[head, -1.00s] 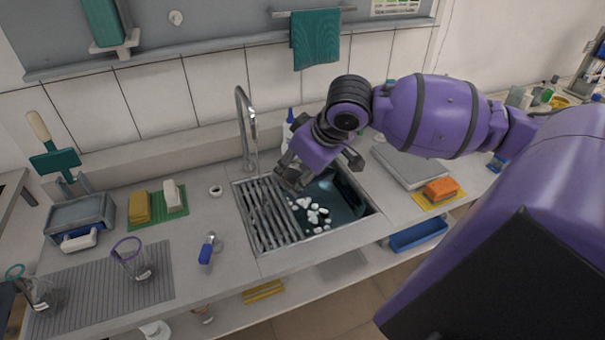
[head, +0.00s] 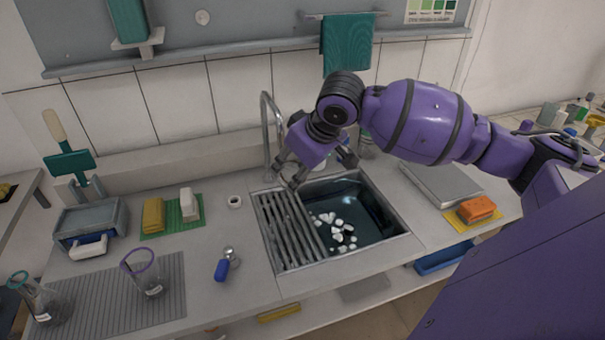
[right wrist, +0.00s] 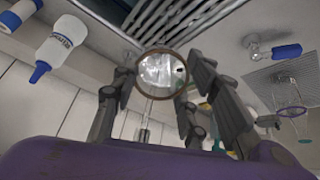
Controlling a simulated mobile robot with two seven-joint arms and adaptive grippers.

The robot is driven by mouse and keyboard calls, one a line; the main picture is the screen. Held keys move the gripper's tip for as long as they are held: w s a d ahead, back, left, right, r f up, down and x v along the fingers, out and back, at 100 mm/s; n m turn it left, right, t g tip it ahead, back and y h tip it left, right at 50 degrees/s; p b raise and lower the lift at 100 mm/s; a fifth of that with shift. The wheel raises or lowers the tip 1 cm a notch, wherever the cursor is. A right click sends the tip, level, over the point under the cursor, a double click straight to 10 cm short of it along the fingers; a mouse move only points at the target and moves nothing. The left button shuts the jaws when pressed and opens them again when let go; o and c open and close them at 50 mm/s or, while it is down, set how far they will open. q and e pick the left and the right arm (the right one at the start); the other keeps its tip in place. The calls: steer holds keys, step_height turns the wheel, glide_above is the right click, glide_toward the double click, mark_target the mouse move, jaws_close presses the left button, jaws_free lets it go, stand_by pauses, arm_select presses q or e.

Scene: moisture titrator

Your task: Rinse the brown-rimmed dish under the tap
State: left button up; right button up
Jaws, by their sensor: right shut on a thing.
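The brown-rimmed dish (right wrist: 162,72) is round and clear and shows between my right gripper's fingers in the right wrist view. My right gripper (head: 318,167) is shut on it, above the back of the sink (head: 375,240). In the head view the dish is mostly hidden by the gripper and hard to make out. The tap (head: 266,125) is a tall curved metal spout behind the sink, just left of the gripper. I cannot tell whether water runs or whether the dish is directly under the spout. My left gripper is not in view.
A slatted rack (head: 287,230) covers the sink's left part; white pieces (head: 340,228) lie in the basin. An orange sponge (head: 477,208) lies right. A blue-capped bottle (right wrist: 62,42) shows in the wrist view.

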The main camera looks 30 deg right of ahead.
mark_target(288, 166)
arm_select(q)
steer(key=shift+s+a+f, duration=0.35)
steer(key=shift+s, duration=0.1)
arm_select(e)
steer(key=shift+w+a+f, duration=0.15)
steer(key=shift+w+f, duration=0.05)
steer(key=shift+w, duration=0.85)
steer(key=shift+w+a+f, duration=0.15)
steer(key=shift+w+f, duration=0.05)
steer(key=shift+w, duration=0.85)
steer(key=shift+d, duration=0.1)
steer(key=shift+d+r, duration=0.1)
steer(key=shift+d, duration=0.25)
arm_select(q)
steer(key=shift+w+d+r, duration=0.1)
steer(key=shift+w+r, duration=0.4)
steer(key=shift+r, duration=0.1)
arm_select(e)
steer(key=shift+w+d, duration=0.1)
steer(key=shift+d, duration=0.05)
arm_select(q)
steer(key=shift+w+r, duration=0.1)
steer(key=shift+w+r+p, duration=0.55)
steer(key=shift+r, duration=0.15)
arm_select(e)
steer(key=shift+a, duration=0.6)
